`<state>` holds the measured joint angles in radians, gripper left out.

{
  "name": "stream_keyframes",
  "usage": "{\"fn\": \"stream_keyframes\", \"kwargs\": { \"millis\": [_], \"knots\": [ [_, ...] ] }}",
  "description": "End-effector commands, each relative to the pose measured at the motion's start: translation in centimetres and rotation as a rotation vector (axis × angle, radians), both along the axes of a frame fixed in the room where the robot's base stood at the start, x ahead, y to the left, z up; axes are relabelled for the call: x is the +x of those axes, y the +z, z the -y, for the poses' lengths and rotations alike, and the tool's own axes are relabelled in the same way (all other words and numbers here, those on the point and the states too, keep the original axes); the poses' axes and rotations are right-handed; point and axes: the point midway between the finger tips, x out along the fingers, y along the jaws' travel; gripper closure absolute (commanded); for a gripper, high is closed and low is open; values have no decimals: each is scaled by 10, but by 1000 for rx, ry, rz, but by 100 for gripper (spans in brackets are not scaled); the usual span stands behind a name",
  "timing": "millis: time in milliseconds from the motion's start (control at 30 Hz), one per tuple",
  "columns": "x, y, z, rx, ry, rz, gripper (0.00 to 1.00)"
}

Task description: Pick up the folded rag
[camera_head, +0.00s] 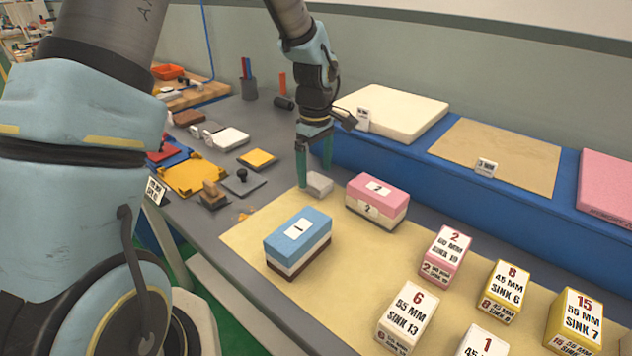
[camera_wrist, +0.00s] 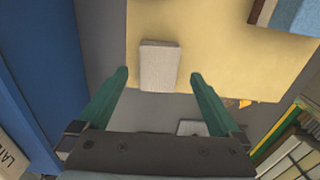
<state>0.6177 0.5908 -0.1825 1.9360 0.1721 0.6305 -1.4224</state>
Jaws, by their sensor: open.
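The folded rag (camera_head: 319,185) is a small light grey-white block lying at the far left corner of the tan mat (camera_head: 250,236). In the wrist view, the rag (camera_wrist: 158,66) lies flat, partly on the mat and partly over its edge. My gripper (camera_head: 314,174) is open and points down at the rag, with its green fingers spread. In the wrist view, the fingertips (camera_wrist: 160,76) stand to the left and right of the rag, with a gap on each side. The exact height of the tips above the bench cannot be told.
A pink-topped block (camera_head: 376,201) and a blue-topped block (camera_head: 298,242) stand close by on the mat. Several labelled boxes (camera_head: 446,255) stand to the right. A raised blue ledge (camera_head: 370,165) runs behind the gripper.

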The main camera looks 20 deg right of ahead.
Motion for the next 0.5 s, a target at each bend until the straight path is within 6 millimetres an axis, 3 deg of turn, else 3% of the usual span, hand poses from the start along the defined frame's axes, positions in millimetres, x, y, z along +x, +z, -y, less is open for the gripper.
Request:
{"fn": "stream_keyframes", "kwargs": {
  "millis": [200, 500],
  "knots": [
    [1, -26, 2, 0, 0, -2, 0],
    [1, -32, 2, -1, -1, 0, 0]
  ]
}}
